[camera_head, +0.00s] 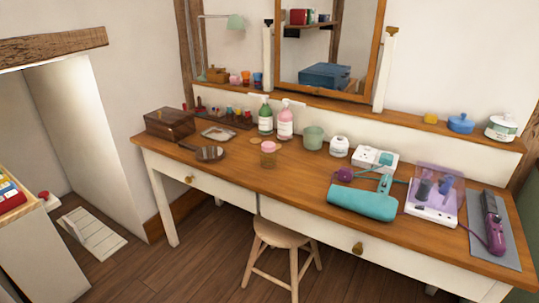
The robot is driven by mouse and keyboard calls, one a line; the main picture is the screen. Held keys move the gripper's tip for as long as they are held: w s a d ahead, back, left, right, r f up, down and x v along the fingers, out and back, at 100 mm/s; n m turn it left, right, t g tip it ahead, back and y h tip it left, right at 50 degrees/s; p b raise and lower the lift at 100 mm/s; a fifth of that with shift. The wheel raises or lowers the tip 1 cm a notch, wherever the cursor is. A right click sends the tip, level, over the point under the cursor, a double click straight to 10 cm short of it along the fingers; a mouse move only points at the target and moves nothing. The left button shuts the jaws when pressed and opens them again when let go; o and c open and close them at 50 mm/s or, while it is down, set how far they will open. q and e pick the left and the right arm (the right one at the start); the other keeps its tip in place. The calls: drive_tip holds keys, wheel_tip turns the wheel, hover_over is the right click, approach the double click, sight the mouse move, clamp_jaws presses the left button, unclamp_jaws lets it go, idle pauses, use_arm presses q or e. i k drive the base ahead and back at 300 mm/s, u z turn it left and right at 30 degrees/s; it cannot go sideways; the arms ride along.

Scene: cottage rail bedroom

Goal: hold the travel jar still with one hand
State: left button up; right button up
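Neither of my grippers shows in the head view.
A teal hair dryer (362,199) lies to the right. A stool (282,236) stands below.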

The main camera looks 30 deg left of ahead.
sight(268, 159)
drive_tip(key=u, duration=2.15)
drive_tip(key=i, duration=2.45)
drive_tip(key=z, duration=2.8)
